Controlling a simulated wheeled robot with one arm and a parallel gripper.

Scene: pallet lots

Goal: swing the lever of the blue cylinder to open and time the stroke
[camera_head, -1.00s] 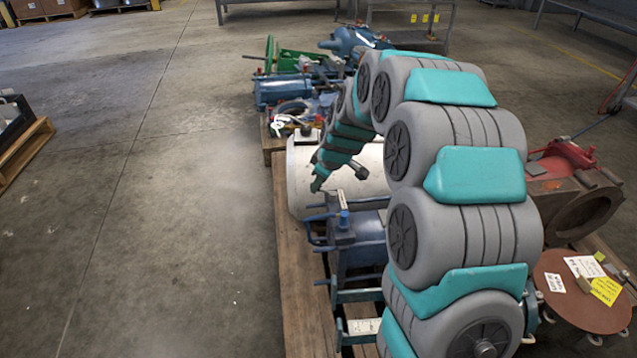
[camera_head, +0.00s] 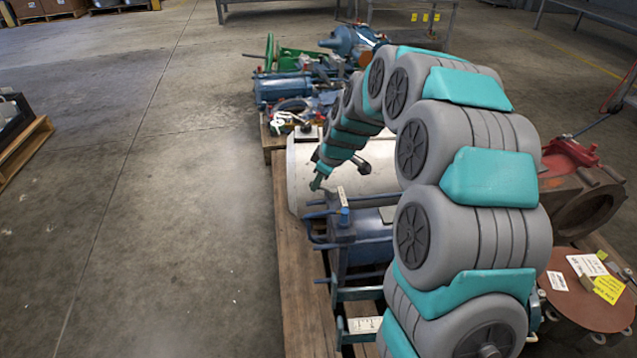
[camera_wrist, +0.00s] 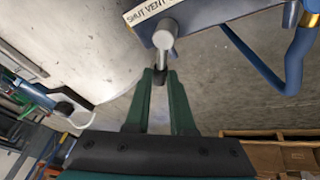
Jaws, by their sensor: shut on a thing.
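The blue cylinder (camera_head: 358,255) lies on the wooden pallet, partly hidden behind my arm in the head view. In the wrist view its blue end block (camera_wrist: 200,14) carries a white label (camera_wrist: 150,10) on which "SHUT" and "VENT" can be read; the rest is cut off. A short grey lever (camera_wrist: 164,45) with a dark tip comes off a round pivot under that label. My gripper (camera_wrist: 159,77) is shut on the lever's dark tip, with one green finger on each side. In the head view my gripper (camera_head: 319,182) is small beside the cylinder's near-left end.
A large pale drum (camera_head: 305,165) lies just behind the cylinder. A blue hose (camera_wrist: 297,60) hangs close to the right of my gripper. Red machinery (camera_head: 575,165) and a brown disc (camera_head: 580,300) stand to the right.

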